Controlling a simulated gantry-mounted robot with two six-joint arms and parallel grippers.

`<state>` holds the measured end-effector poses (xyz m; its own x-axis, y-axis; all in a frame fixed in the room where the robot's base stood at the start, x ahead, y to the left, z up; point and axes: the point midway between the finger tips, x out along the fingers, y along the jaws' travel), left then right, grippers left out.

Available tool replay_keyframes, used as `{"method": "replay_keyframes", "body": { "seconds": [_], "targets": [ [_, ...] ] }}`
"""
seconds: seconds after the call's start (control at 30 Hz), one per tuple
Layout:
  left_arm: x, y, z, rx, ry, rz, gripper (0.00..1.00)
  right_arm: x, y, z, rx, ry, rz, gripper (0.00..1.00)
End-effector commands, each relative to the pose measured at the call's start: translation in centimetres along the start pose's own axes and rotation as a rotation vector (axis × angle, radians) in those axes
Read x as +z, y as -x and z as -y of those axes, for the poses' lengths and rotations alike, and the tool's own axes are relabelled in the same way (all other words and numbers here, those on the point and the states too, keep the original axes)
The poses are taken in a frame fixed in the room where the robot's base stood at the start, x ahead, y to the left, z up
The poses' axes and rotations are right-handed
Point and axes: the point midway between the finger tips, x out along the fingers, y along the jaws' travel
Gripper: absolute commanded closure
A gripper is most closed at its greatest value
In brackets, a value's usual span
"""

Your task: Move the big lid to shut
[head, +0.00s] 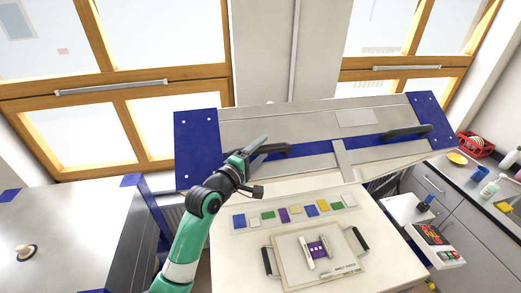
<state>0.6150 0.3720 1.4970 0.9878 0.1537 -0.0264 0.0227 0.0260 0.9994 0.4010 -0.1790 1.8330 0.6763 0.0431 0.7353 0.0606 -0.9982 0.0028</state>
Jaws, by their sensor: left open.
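The big lid (300,120) is a wide grey panel with blue corner plates and a blue band. It stands raised and tilted at the back of the white kiln bed (375,230). It has two dark handles, a left one (278,149) and a right one (410,131). My left gripper (254,150) is open at the lid's left handle, with its fingers close to or around that handle's left end. I cannot tell whether they touch it. My right gripper is not in view.
A row of coloured glass tiles (283,215) lies on the bed. In front is a board (296,277) with two dark handles, pens and a purple piece. A control box (435,240) stands at right, a steel-topped table (60,225) at left. Windows are behind.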

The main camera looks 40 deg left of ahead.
Motion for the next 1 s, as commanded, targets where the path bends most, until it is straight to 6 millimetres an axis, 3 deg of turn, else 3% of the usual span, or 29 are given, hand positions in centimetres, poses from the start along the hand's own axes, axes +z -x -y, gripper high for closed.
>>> {"method": "replay_keyframes", "body": {
  "seconds": [0.1,0.43,1.0],
  "targets": [
    [0.00,0.02,-0.01,0.000,0.000,0.000,0.40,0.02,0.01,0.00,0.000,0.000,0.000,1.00],
    [-0.01,0.05,-0.01,0.000,0.000,0.000,0.99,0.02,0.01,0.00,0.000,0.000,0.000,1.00],
    [-0.02,0.05,0.00,0.000,0.000,0.000,1.00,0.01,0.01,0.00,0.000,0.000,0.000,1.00]
  ]
}}
